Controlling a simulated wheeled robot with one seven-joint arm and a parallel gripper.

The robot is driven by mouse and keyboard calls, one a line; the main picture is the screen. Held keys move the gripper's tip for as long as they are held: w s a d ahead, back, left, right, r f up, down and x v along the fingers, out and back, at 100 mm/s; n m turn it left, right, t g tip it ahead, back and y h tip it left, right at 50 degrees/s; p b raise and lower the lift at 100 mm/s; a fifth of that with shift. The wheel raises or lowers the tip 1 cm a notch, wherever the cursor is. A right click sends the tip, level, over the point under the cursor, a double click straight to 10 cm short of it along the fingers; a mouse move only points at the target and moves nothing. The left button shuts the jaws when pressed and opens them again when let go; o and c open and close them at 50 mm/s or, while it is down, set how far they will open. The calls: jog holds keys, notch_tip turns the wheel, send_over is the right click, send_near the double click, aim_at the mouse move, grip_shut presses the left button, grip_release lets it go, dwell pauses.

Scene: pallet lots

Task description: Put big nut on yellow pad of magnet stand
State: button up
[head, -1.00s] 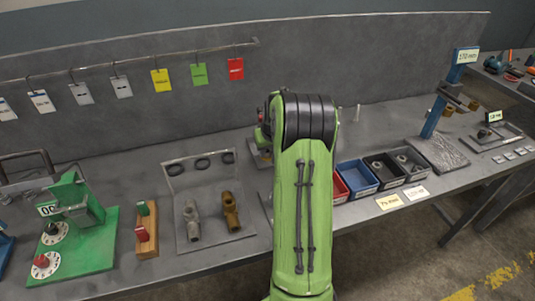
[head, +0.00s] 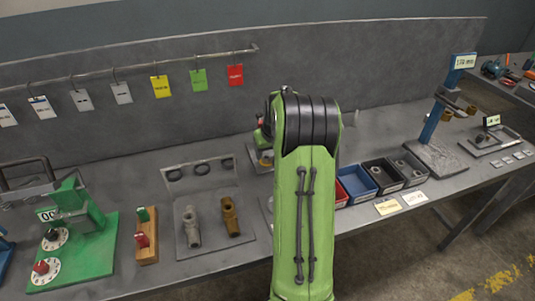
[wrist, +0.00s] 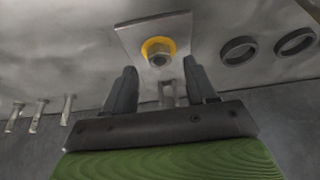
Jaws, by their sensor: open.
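The big nut (wrist: 158,61) shows in the wrist view as a grey nut lying on the round yellow pad (wrist: 146,46). The pad is on a light metal plate (wrist: 128,33), which I take to be the magnet stand. My gripper (wrist: 160,68) is open, with one finger on each side of the nut in the picture. I see no finger touching the nut. In the head view my arm hides my gripper, the nut and most of the stand.
In the wrist view, two dark rings (wrist: 238,50) lie to the right and several small pins (wrist: 40,114) stand to the left. In the head view, blue (head: 357,181) and black bins are right of my arm, and a fittings tray (head: 207,247) is left.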

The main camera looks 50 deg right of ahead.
jog(key=p+v, duration=0.2)
jog(key=v, duration=0.7)
jog(key=s+a+r+n+t, duration=0.1)
jog(key=s+a+r+n, duration=0.2)
jog(key=a, duration=0.8)
jog(key=s+a+r, duration=0.3)
jog(key=a+r, duration=0.3)
jog(key=a, duration=0.6)
jog(key=s+a+f+n+y, duration=0.2)
jog(key=s+a, duration=0.7)
jog(key=s, duration=0.4)
jog(key=shift+a+n+t, duration=0.15)
jog(key=shift+n+t, duration=0.25)
